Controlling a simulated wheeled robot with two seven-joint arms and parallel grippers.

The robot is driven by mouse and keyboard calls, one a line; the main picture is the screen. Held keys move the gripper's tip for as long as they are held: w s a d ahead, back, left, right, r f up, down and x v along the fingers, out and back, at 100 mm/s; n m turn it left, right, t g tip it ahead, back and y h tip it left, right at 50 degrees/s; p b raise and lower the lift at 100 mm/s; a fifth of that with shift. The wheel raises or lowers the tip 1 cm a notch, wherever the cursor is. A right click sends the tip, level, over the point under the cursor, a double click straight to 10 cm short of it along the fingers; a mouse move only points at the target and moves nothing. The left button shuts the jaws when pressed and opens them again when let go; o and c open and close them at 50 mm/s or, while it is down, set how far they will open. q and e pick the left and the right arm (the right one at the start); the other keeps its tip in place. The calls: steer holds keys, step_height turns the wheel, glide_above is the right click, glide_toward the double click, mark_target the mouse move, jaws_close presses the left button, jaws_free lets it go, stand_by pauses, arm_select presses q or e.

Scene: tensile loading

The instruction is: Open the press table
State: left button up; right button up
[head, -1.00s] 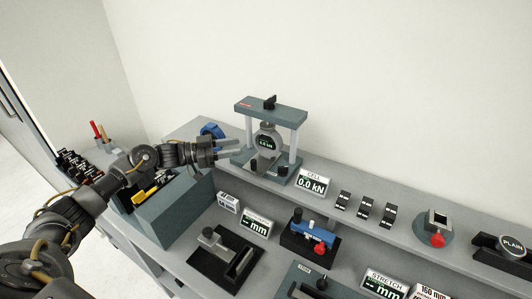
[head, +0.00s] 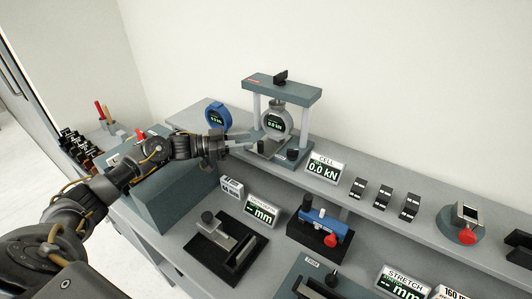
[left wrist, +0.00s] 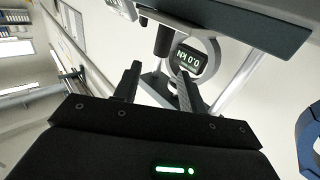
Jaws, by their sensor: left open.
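The press (head: 283,95) stands on the raised shelf, with a grey-green top bar, two pale columns and a dark knob on top. A round gauge (head: 278,123) reading 0.0 kN sits between the columns. Below it are a flat base (head: 296,160) and small dark knobs. My left gripper (head: 240,146) is open at the left side of the press, level with its lower part. In the left wrist view its fingers (left wrist: 158,85) are apart, with the gauge just beyond them. I cannot tell whether they touch the press. My right gripper is out of view.
A blue round gauge (head: 217,116) stands left of the press. A CELL display (head: 323,168) and several dark clips lie to its right. A grey-green box (head: 175,203) is below my left arm. Fixtures fill the lower bench. A wall stands behind.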

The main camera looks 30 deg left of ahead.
mark_target(266, 151)
arm_select(q)
steer(key=shift+w+d+f+b, duration=0.4)
steer(key=shift+w+d, duration=0.35)
steer(key=shift+d, duration=0.25)
steer(key=shift+w+d+f+b, duration=0.25)
steer(key=shift+w+d+b, duration=0.2)
steer(key=shift+w+d, duration=0.4)
steer(key=shift+w+d+f+b, duration=0.4)
steer(key=shift+w+d, duration=0.2)
steer(key=shift+d, duration=0.55)
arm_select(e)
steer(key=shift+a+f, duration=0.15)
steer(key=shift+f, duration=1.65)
arm_select(q)
steer(key=shift+c, duration=0.4)
jaws_close()
